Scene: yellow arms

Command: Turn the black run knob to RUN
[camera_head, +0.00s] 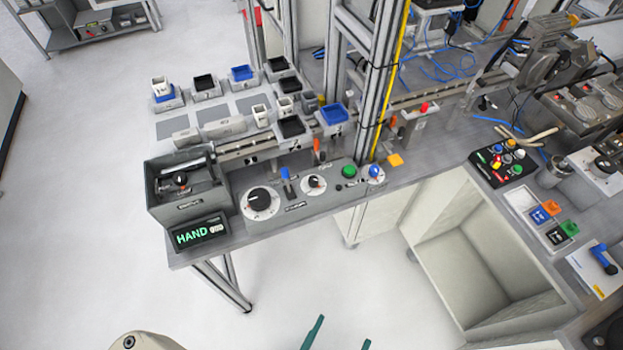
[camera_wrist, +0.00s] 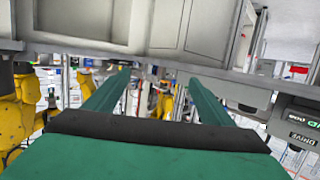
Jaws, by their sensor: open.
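A display (camera_head: 201,232) in front of the box reads HAND in green. My gripper (camera_head: 343,330), with green fingers, is at the bottom edge, in front of the bench and apart from the knobs. In the wrist view my gripper (camera_wrist: 161,77) is open and empty; no knob is clear there.
A blue lever (camera_head: 286,178), a green button (camera_head: 349,171) and a blue knob (camera_head: 376,171) share the panel. A metal post (camera_head: 381,80) rises behind. An open cabinet (camera_head: 470,255) stands right of the clear floor (camera_head: 330,270). Small bins sit behind the panel.

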